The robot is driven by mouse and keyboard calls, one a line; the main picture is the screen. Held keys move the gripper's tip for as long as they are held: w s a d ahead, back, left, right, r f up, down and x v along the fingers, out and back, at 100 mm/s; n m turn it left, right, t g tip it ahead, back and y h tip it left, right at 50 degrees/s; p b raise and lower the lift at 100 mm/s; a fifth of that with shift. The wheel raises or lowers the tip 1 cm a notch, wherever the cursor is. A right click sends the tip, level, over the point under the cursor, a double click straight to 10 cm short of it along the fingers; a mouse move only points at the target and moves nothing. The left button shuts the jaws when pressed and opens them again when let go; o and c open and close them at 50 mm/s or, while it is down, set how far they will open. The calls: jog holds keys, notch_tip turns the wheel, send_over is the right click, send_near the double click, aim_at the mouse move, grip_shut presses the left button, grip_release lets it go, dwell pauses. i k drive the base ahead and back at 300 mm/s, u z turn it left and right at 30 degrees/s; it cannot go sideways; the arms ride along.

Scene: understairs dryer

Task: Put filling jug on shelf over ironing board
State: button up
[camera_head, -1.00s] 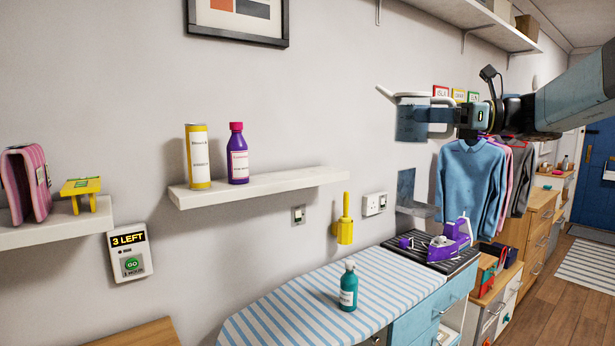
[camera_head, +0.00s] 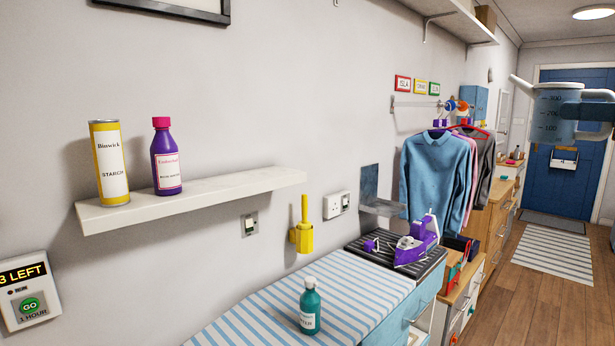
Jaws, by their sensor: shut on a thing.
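The filling jug (camera_head: 552,104) is a translucent blue-grey jug with a white spout and measuring marks, held upright in the air at the upper right. My gripper (camera_head: 585,110) is shut on it from the right; most of the gripper and arm is beyond the picture's edge. The white shelf (camera_head: 235,190) is on the wall at the left, above the striped ironing board (camera_head: 265,312). A yellow starch can (camera_head: 109,165) and a purple bottle with a pink cap (camera_head: 167,160) stand on its left part. The shelf's right part is bare.
A teal bottle (camera_head: 310,308) stands on the ironing board. A purple iron (camera_head: 418,242) rests on a black ribbed mat. A yellow holder (camera_head: 303,228) and sockets are on the wall below the shelf. Hanging clothes (camera_head: 437,178) and wooden drawers line the right side.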

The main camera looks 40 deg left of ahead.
aim_at(274, 175)
jog(key=z, duration=0.1)
jog(key=i, duration=2.55)
jog(key=z, duration=1.1)
jog(key=i, duration=0.25)
jog(key=u, duration=1.85)
jog(key=i, duration=0.35)
jog(key=u, duration=2.4)
